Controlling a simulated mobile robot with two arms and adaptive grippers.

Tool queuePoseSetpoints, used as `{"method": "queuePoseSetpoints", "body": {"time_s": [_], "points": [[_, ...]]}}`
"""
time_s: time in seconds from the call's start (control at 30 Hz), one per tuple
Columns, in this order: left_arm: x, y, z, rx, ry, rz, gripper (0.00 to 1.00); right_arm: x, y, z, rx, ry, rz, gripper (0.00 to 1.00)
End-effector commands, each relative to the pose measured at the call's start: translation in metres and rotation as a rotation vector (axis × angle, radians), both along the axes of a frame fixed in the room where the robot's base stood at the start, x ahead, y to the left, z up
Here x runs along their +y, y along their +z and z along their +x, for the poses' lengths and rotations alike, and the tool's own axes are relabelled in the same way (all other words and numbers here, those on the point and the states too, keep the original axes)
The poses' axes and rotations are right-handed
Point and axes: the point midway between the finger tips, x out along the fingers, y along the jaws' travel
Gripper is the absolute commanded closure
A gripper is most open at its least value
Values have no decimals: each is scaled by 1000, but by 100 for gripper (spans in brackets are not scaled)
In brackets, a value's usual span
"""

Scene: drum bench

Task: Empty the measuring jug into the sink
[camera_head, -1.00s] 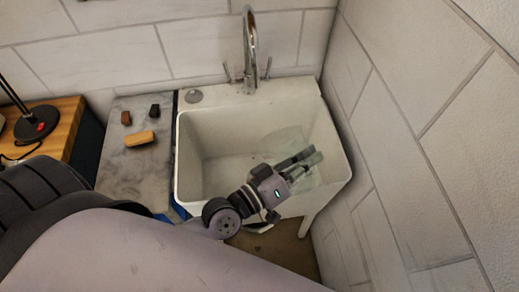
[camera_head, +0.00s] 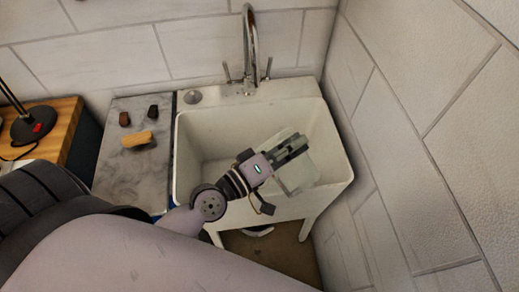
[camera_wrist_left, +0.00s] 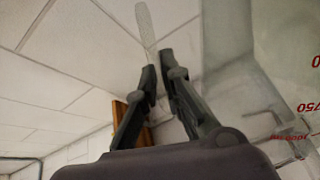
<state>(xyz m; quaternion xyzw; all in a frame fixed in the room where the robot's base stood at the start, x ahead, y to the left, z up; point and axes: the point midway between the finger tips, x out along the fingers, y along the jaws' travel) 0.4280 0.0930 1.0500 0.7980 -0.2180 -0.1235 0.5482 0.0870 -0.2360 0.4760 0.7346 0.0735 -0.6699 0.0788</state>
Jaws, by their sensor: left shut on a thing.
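The measuring jug (camera_head: 297,174) is clear and see-through, and it is over the white sink (camera_head: 202,135) in the head view. My left gripper (camera_head: 300,142) is shut on its handle above the basin. In the left wrist view the fingers (camera_wrist_left: 158,80) pinch the clear handle strip, and the jug wall (camera_wrist_left: 285,60) with red markings fills the right side. The jug looks tilted. I cannot tell whether any liquid is in it. My right gripper is not in view.
A chrome tap (camera_head: 250,50) rises at the sink's back edge. A tiled wall (camera_head: 400,130) stands close on the right.

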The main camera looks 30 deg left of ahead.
Motion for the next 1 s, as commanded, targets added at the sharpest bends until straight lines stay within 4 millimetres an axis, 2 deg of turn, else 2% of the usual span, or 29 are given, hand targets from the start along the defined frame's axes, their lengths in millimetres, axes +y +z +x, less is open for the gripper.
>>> {"method": "queuePoseSetpoints", "body": {"time_s": [0.33,1.0], "points": [[6,1,3,21,0,-43,100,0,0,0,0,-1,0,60],[31,-14,16,74,0,-141,100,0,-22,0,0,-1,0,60]]}}
